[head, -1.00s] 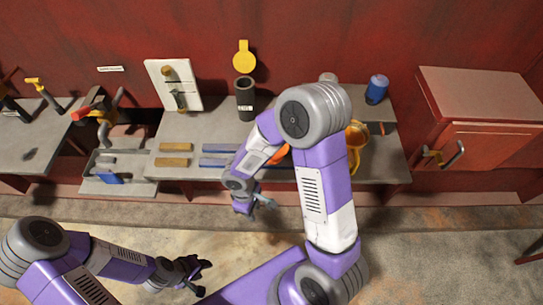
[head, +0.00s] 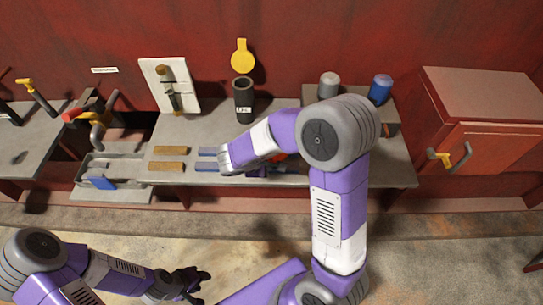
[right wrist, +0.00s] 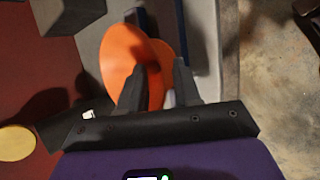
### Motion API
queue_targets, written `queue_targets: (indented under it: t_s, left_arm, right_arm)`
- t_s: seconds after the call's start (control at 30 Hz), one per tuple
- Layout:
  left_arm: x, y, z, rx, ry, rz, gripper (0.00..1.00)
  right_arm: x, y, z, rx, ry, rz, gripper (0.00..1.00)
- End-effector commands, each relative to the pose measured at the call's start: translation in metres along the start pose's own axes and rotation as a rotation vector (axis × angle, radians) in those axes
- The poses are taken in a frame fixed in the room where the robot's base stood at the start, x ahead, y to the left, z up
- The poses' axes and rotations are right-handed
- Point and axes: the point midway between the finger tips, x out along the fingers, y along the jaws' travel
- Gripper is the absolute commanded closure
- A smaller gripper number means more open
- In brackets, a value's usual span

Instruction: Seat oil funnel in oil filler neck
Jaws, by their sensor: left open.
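The orange funnel (right wrist: 123,58) lies on the bench, its round rim showing in the right wrist view. In the head view only a sliver of orange (head: 281,157) shows beneath my right arm. My right gripper (right wrist: 160,66) is at the funnel, fingers apart with orange showing between and beyond them; contact is not clear. Its fingers are hidden in the head view. The black upright cylinder with a white label (head: 243,100), apparently the filler neck, stands at the back of the bench. My left gripper (head: 196,284) is open and empty, low in front of the bench.
A yellow round piece (head: 242,57) is on the red wall above the neck. Blue bars (head: 207,166) and tan blocks (head: 167,166) lie left of my right arm. A grey can (head: 328,85) and blue can (head: 381,89) stand at the back right. A red cabinet (head: 490,120) is further right.

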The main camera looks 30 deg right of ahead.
Motion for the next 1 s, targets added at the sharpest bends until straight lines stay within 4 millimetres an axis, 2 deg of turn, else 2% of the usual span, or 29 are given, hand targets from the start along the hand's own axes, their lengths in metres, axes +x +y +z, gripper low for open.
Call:
queue_targets:
  t_s: [0.07,0.3,0.5,0.87,1.0]
  left_arm:
    - [0.002,-0.001,0.000,0.000,0.000,0.000,0.57]
    - [0.001,0.000,0.000,0.000,0.000,0.000,0.57]
    - [0.001,0.000,0.000,0.000,0.000,0.000,0.57]
    - [0.001,0.000,0.000,0.000,0.000,0.000,0.57]
    - [-0.003,0.001,0.000,0.000,0.000,0.000,0.57]
  right_arm:
    - [0.006,0.000,0.000,0.001,0.000,-0.001,0.67]
    - [0.006,0.000,0.000,0.001,0.001,-0.001,0.69]
    - [0.006,0.000,0.000,0.001,0.001,-0.001,0.99]
    - [0.005,0.001,0.000,0.001,0.001,0.000,1.00]
    - [-0.004,0.007,0.004,0.003,0.002,0.001,1.00]
